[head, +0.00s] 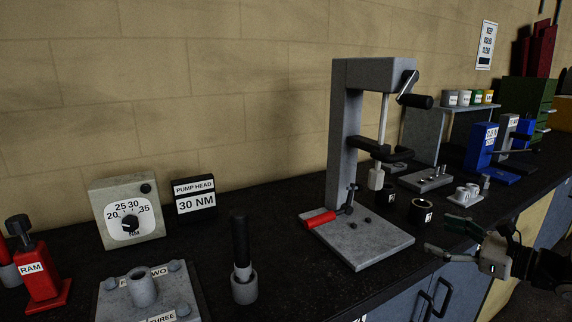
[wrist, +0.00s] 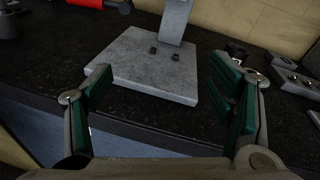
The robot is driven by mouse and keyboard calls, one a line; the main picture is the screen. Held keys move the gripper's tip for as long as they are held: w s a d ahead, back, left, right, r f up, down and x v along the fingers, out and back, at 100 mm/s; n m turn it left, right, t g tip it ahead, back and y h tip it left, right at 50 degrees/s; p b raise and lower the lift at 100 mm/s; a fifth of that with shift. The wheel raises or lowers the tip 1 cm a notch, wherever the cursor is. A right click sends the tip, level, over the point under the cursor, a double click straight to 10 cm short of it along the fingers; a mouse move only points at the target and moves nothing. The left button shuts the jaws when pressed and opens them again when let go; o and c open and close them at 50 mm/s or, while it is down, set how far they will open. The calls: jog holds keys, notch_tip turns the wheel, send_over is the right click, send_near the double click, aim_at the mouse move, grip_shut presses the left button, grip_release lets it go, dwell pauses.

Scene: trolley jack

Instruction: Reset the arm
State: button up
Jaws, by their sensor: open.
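My gripper (head: 447,238) is open and empty at the right of the head view, in front of the bench's front edge. In the wrist view its two green-padded fingers (wrist: 165,98) stand wide apart, with nothing between them but the view of the bench. The grey press (head: 345,150), with its flat base plate, stands on the bench to the left of my gripper. The base plate (wrist: 140,75) also shows ahead of the fingers in the wrist view, apart from them.
A red-handled tool (head: 319,219) lies on the press base. A torque dial (head: 127,211), a red ram (head: 40,275) and a plate with a boss (head: 145,290) are at the left. Cabinets (head: 440,290) lie below the bench.

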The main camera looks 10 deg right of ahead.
jog(key=s+a+r+n+g+y, duration=0.1)
jog(key=s+a+r+n+g, duration=0.15)
jog(key=a+n, duration=0.4)
jog(key=s+a+r+n+g, duration=0.1)
jog(key=s+a+n+g, duration=0.25)
jog(key=a, duration=0.65)
jog(key=s+a+r+n+g+y, duration=0.1)
jog(key=s+a+r+n+g, duration=0.2)
jog(key=a, duration=0.5)
jog(key=s+r+n+g+h, duration=0.1)
jog(key=s+n+h, duration=0.8)
jog(key=s+n, duration=0.5)
jog(key=shift+s+a+r+n+h, duration=0.15)
jog(key=shift+s+a+n+h, duration=0.15)
jog(key=shift+n, duration=0.2)
